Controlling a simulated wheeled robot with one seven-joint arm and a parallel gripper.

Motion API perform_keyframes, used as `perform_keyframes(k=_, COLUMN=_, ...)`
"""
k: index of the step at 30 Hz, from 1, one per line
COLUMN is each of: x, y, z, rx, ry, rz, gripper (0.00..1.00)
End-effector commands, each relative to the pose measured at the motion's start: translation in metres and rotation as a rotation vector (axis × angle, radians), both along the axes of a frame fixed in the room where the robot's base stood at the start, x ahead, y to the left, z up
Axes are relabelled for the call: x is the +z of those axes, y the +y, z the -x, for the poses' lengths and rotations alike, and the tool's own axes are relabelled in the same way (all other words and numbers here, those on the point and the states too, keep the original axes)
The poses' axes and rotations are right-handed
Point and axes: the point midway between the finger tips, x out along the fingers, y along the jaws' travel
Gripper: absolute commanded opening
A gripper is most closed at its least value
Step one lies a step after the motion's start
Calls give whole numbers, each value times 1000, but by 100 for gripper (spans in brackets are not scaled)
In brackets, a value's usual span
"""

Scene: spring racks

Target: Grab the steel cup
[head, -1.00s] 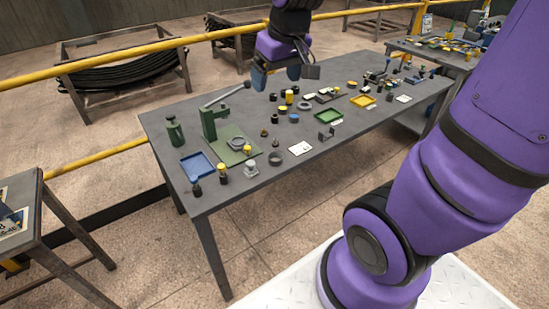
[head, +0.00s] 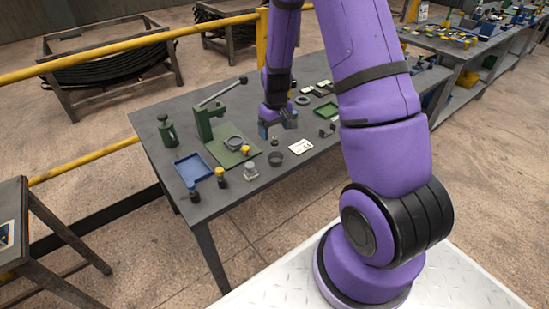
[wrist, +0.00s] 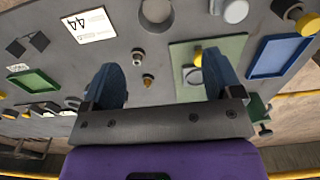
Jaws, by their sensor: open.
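A round, open-topped grey piece (head: 275,158) stands on the table's near side; it also shows at the top of the wrist view (wrist: 155,12). A lighter grey metal piece (head: 250,170) stands left of it, and its round top shows in the wrist view (wrist: 236,11). I cannot tell for certain which is the steel cup. My gripper (head: 276,127) is low over the table, behind both pieces, fingers pointing down. In the wrist view its blue fingers (wrist: 162,70) are wide apart, with nothing held between them.
A green press (head: 204,122) on a green plate stands left of my gripper. A blue tray (head: 193,167), yellow-topped pieces (head: 220,174) and a white card (head: 300,146) are nearby.

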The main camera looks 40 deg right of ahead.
Motion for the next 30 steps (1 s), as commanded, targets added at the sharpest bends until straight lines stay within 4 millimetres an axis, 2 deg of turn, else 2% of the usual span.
perform_keyframes(k=1, x=-11, y=-3, z=1, rx=0, ry=12, rz=-1, gripper=85)
perform_keyframes(k=3, x=-21, y=-5, z=1, rx=1, ry=18, rz=1, gripper=85)
perform_keyframes(k=8, x=-34, y=-8, z=2, rx=1, ry=24, rz=2, gripper=85)
perform_keyframes(k=15, x=-67, y=-7, z=2, rx=2, ry=25, rz=2, gripper=85)
perform_keyframes(k=26, x=-93, y=-6, z=1, rx=2, ry=24, rz=2, gripper=85)
perform_keyframes(k=30, x=-112, y=-4, z=0, rx=3, ry=25, rz=1, gripper=85)
